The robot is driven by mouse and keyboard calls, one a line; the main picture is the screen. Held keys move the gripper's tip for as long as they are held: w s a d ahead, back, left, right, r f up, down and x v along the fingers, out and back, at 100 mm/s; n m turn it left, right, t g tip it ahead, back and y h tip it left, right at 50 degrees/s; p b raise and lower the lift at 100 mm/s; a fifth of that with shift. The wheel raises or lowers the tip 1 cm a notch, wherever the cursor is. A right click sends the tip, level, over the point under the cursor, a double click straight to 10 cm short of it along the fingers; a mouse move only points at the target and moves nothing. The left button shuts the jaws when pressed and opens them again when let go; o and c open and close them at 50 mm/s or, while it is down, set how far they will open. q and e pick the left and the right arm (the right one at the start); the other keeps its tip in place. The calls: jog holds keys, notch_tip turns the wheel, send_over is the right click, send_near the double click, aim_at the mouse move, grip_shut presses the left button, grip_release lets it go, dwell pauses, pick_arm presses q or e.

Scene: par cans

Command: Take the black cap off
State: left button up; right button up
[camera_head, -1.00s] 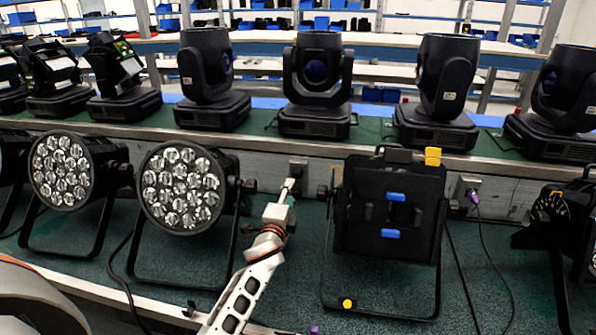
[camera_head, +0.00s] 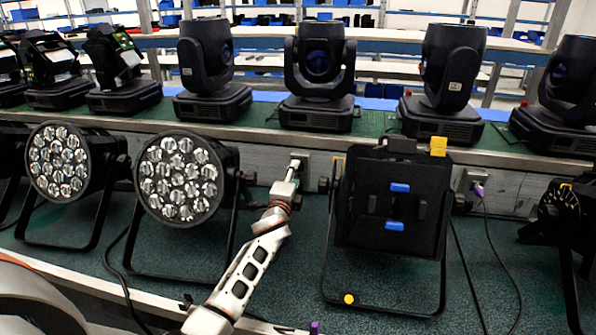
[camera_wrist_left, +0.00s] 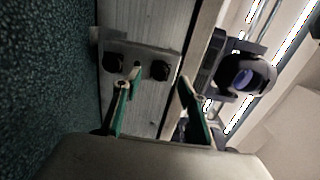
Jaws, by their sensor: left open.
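A grey metal socket box (camera_head: 299,160) is fixed to the front of the rail, between two stage lights. In the left wrist view, the box (camera_wrist_left: 136,56) carries two dark round pieces that look like black caps, a left one (camera_wrist_left: 111,63) and a right one (camera_wrist_left: 160,70). My left gripper (camera_head: 290,172) is in front of the box. In the left wrist view its two fingers (camera_wrist_left: 154,84) are apart, with green inner faces. The right cap appears between the fingertips in the picture; contact cannot be told. The fingers and box are too small to show the caps in the head view.
A round lamp (camera_head: 181,177) stands left of my arm and a flat black light (camera_head: 392,205) stands close on the right. A second socket with a purple plug (camera_head: 477,189) is further right. Moving-head lights (camera_head: 318,75) stand on the green shelf above.

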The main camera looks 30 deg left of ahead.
pick_arm(q)
jog(key=x, duration=0.2)
jog(key=shift+w+b, duration=0.3)
jog(key=shift+b, duration=0.05)
pick_arm(e)
jog(key=shift+w+d, duration=0.2)
jog(key=shift+w, duration=0.35)
jog(key=shift+s+a+f, duration=0.15)
jog(key=shift+s, duration=0.2)
jog(key=shift+s+f, duration=0.1)
jog(key=shift+s, duration=0.1)
jog(key=shift+w, duration=0.2)
pick_arm(q)
grip_shut()
pick_arm(e)
jog(key=shift+w+r, duration=0.25)
jog(key=shift+w, duration=0.1)
pick_arm(q)
jog(key=shift+s, duration=0.15)
pick_arm(e)
jog(key=shift+s, duration=0.2)
